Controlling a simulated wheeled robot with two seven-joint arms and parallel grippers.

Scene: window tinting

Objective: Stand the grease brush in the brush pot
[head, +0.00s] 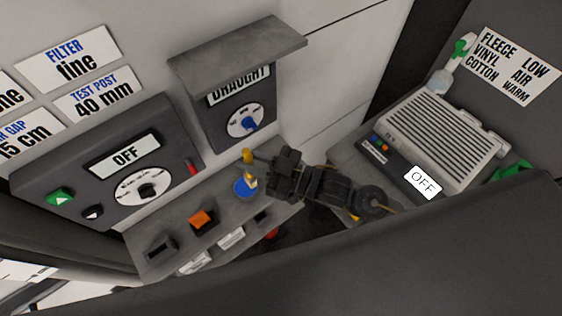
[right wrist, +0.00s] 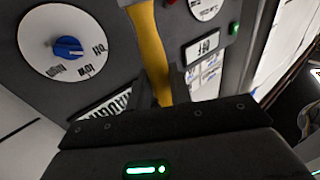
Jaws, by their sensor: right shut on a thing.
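The grease brush has a yellow handle (head: 248,156) that sticks up beside my right gripper (head: 270,172). My right gripper is shut on the brush; its fingers hide the middle of it. A pale yellow lower end shows below the fingers, over or in a round blue pot (head: 245,188) on the grey shelf; I cannot tell whether it is inside the rim. In the right wrist view the yellow handle (right wrist: 151,52) runs up from the gripper's dark edge, slightly tilted. The pot is not visible there. My left gripper is not in view.
The shelf (head: 222,212) also has an orange block (head: 202,219) and a dark slotted holder (head: 160,247). The draught box (head: 240,110) overhangs behind the pot, and a control panel (head: 115,165) stands at left. A ribbed grey unit (head: 440,138) and spray bottle (head: 440,80) are at right.

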